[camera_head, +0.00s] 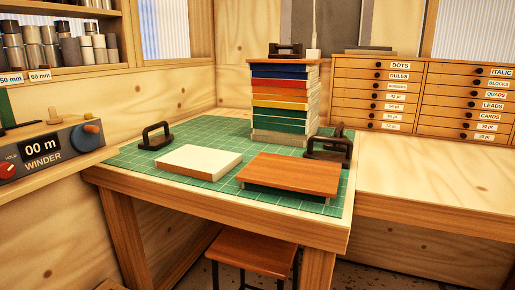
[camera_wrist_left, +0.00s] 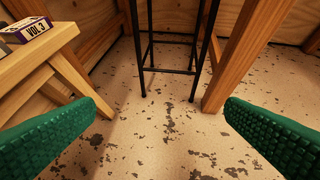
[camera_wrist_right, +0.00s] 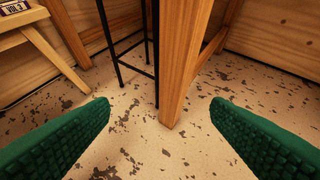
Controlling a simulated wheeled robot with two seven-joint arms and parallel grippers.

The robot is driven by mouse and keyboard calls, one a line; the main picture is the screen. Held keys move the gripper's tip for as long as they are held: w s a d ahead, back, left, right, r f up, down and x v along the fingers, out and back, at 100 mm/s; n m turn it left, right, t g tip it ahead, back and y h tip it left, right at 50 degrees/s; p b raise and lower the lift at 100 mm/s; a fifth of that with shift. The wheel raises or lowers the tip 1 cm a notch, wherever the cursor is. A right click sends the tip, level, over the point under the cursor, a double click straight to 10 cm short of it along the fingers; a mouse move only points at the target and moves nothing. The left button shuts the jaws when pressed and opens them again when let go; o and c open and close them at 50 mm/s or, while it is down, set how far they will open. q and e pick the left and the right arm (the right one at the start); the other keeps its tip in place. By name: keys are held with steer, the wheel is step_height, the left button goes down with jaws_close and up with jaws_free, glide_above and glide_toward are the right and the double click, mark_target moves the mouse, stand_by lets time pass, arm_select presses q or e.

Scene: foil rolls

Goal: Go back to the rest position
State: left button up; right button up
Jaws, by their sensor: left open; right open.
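My left gripper (camera_wrist_left: 160,118) shows in the left wrist view as two green padded fingers, wide apart and empty, above the speckled floor. My right gripper (camera_wrist_right: 160,112) shows in the right wrist view the same way, open and empty, in front of a wooden table leg. Neither gripper nor arm shows in the head view. There, a green cutting mat (camera_head: 135,158) on the corner table holds a pale block (camera_head: 199,159), a brown wooden board (camera_head: 291,174) on short feet, and a tall stack of coloured slabs (camera_head: 281,101) with a dark handle on top.
Dark handled pieces (camera_head: 155,137) stand on the mat left and right of the stack. A stool (camera_head: 255,250) is under the table's front. A winder box (camera_head: 45,150) is at left, drawers (camera_head: 420,98) at back right. A low bench (camera_wrist_left: 38,62) stands beside the stool legs.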

arm_select(q)
steer(key=s+a+f+g+p, duration=0.2)
steer(key=s+p, duration=0.3)
steer(key=s, duration=0.5)
steer(key=s+a+f+g+y+p, duration=0.1)
steer(key=s+a+f+g+p, duration=0.2)
steer(key=s, duration=0.6)
steer(key=s+a+f+g+y+p, duration=0.1)
steer(key=s+f+g+p, duration=0.3)
steer(key=s, duration=0.6)
step_height(320, 180, down, 2)
steer(key=a+p, duration=0.1)
steer(key=p, duration=0.2)
steer(key=shift+s+a+f+p, duration=0.15)
steer(key=shift+s+a+p, duration=0.1)
steer(key=shift+s+p, duration=0.1)
arm_select(e)
steer(key=s+d+f+g, duration=0.2)
steer(key=s+f+g, duration=0.1)
steer(key=s, duration=0.7)
steer(key=s+d+f+g+h, duration=0.1)
steer(key=s+d+f+g, duration=0.2)
steer(key=s, duration=0.6)
steer(key=s+d+f+g+h, duration=0.1)
steer(key=s+f, duration=0.4)
steer(key=s, duration=0.5)
steer(key=shift+s+d+f+g, duration=0.15)
steer(key=shift+s+d+g, duration=0.2)
steer(key=shift+d+g, duration=0.5)
steer(key=shift+a, duration=0.15)
